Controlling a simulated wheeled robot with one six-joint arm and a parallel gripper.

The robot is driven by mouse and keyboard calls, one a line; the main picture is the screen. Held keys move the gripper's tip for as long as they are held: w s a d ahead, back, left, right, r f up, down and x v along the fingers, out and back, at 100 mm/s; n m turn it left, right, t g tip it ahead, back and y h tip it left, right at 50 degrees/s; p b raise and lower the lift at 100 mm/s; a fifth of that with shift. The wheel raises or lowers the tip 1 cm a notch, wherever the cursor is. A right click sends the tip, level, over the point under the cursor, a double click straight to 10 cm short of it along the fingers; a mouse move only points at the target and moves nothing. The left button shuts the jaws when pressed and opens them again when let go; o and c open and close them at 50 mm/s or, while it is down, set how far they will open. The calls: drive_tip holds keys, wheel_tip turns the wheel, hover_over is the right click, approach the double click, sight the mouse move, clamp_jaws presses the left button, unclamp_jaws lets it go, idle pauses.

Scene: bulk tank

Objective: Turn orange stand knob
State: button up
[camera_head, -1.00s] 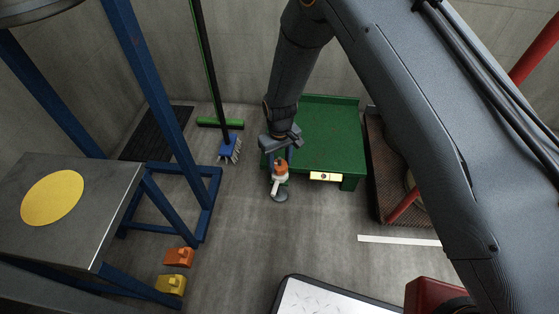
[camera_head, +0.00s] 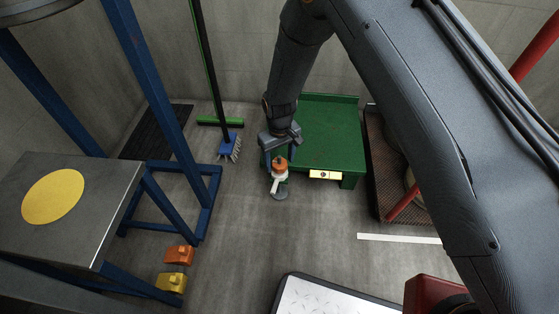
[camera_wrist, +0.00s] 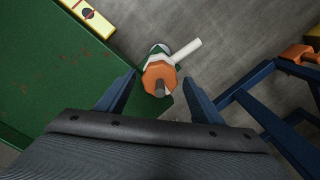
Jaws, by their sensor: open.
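The orange knob (camera_head: 280,163) sits on top of a small stand with a white body and a white side arm (camera_head: 275,185). The stand's round grey base (camera_head: 280,195) rests on the floor in front of the green platform. In the wrist view the orange knob (camera_wrist: 159,77) lies between and just beyond my two blue fingers, with a grey stem at its middle. My gripper (camera_head: 279,160) points down over the knob and is open; it also shows in the wrist view (camera_wrist: 158,88). I cannot tell whether either finger touches the knob.
A green platform (camera_head: 330,135) with a yellow label (camera_head: 325,174) stands close on the right. A blue frame (camera_head: 205,190) and a broom (camera_head: 230,145) are to the left. Orange (camera_head: 179,254) and yellow (camera_head: 171,282) blocks lie on the floor.

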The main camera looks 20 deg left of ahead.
sight(280, 163)
wheel_tip(280, 163, up, 7)
drive_tip(key=shift+r+p, duration=0.15)
drive_tip(key=shift+p, duration=0.95)
drive_tip(key=shift+r, duration=0.1)
